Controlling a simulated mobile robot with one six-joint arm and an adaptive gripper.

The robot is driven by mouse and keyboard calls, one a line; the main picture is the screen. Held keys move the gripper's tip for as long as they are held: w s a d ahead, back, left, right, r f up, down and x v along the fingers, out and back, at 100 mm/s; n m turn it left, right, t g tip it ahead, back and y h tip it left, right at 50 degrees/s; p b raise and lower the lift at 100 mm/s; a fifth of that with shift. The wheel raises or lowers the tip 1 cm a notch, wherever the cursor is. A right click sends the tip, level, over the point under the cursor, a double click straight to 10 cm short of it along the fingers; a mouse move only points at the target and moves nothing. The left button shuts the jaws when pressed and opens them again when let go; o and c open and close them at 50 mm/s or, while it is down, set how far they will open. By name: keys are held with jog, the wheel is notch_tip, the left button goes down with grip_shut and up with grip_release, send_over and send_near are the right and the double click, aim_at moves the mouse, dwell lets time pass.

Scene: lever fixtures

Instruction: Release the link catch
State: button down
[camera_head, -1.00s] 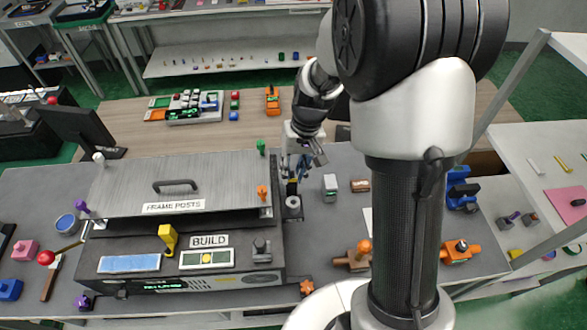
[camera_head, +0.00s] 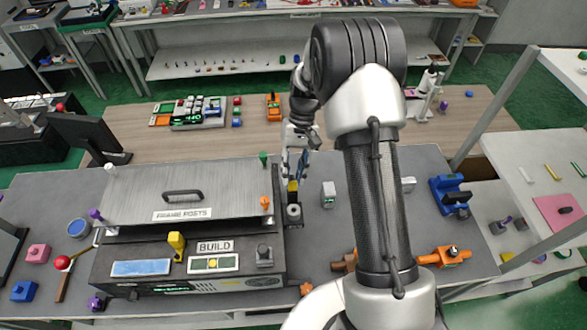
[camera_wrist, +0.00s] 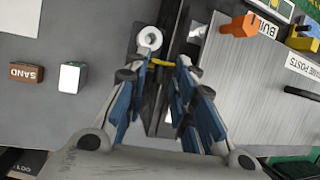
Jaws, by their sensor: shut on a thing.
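The link catch stands at the right side of the dark machine with the metal lid (camera_head: 170,190). In the head view its yellow part (camera_head: 292,186) shows just below my gripper (camera_head: 296,168), above a dark base with a pale round post (camera_head: 293,210). In the wrist view the yellow bar (camera_wrist: 162,64) lies between the fingertips of my gripper (camera_wrist: 163,70), which are closed on it. The pale round post (camera_wrist: 150,38) is just beyond the fingers. The fingers hide part of the catch.
An orange knob (camera_head: 266,203) and a green knob (camera_head: 263,158) stand on the machine's right edge. A grey-white block (camera_head: 328,194) stands right of the catch; it and a brown SAND block (camera_wrist: 27,74) show in the wrist view. Grey tabletop between them is clear.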

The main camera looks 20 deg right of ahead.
aim_at(291, 187)
jog(key=g, duration=0.1)
jog(key=w+g, duration=0.1)
jog(key=w+f, duration=0.1)
jog(key=shift+d+g+y, duration=0.25)
jog(key=shift+g+y, duration=0.05)
jog(key=shift+g, duration=0.1)
jog(key=shift+w+d+f+m+g+b, duration=0.1)
jog(key=shift+w+f+m+g+b, duration=0.2)
jog(key=shift+g+b, duration=0.7)
jog(key=shift+w+r+y+b, duration=0.15)
jog(key=shift+y+b, duration=0.15)
jog(key=shift+b, duration=0.05)
jog(key=c, duration=1.7)
grip_release()
jog(key=shift+o, duration=0.2)
jog(key=shift+r, duration=0.2)
